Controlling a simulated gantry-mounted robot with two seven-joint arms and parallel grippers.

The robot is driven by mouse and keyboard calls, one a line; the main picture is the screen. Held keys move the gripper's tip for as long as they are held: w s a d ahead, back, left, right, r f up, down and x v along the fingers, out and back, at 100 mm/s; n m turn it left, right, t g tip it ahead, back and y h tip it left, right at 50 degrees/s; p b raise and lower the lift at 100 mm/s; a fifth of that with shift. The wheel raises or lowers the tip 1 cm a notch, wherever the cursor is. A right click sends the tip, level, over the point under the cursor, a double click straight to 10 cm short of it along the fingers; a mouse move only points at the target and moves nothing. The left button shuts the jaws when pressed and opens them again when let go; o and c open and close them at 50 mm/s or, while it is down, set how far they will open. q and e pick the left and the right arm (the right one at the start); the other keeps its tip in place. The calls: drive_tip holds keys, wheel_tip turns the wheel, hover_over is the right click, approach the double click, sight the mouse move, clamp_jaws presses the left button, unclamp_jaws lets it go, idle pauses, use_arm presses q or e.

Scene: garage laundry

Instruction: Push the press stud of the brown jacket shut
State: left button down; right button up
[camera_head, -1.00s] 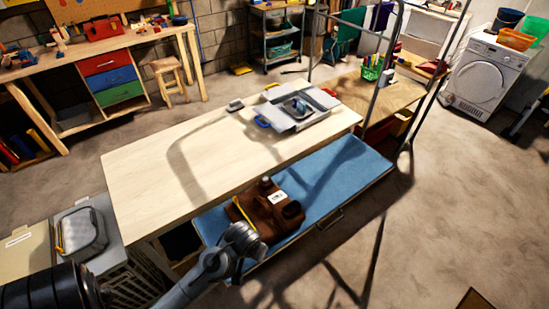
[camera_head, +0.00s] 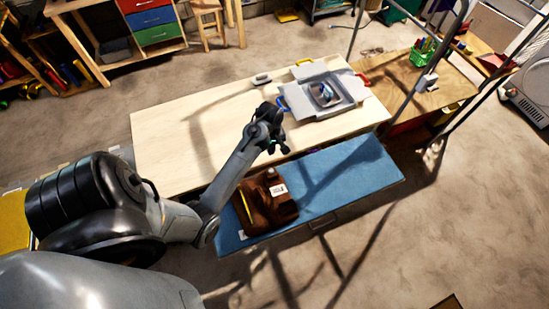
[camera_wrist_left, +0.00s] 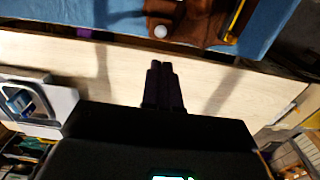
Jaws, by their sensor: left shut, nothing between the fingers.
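The brown jacket (camera_head: 262,213) lies bunched on the blue padded shelf (camera_head: 345,180) in the head view. A white label and a yellow strip show on it. The jacket also shows at the top of the left wrist view (camera_wrist_left: 194,30), with a small round whitish piece (camera_wrist_left: 160,31) at its edge; I cannot tell whether that is the press stud. My left gripper (camera_head: 279,147) is above the wooden table (camera_head: 190,150), just beyond the jacket and apart from it. Its fingers (camera_wrist_left: 160,66) are together and empty. My right gripper is out of view.
A grey tray (camera_head: 350,110) with folded-out flaps stands at the table's far right end. A small grey item (camera_head: 262,79) lies near the far edge. Metal rack poles (camera_head: 453,115) rise on the right. The table's left part is largely clear.

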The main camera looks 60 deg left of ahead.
sight(271, 170)
use_arm(q)
drive_tip(key=shift+s, duration=0.1)
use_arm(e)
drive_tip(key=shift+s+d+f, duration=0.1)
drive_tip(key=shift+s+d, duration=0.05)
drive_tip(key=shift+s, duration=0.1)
use_arm(q)
drive_tip(key=shift+f, duration=0.1)
wheel_tip(271, 170, down, 14)
drive_tip(key=shift+r+p, duration=0.1)
drive_tip(key=shift+p, duration=0.5)
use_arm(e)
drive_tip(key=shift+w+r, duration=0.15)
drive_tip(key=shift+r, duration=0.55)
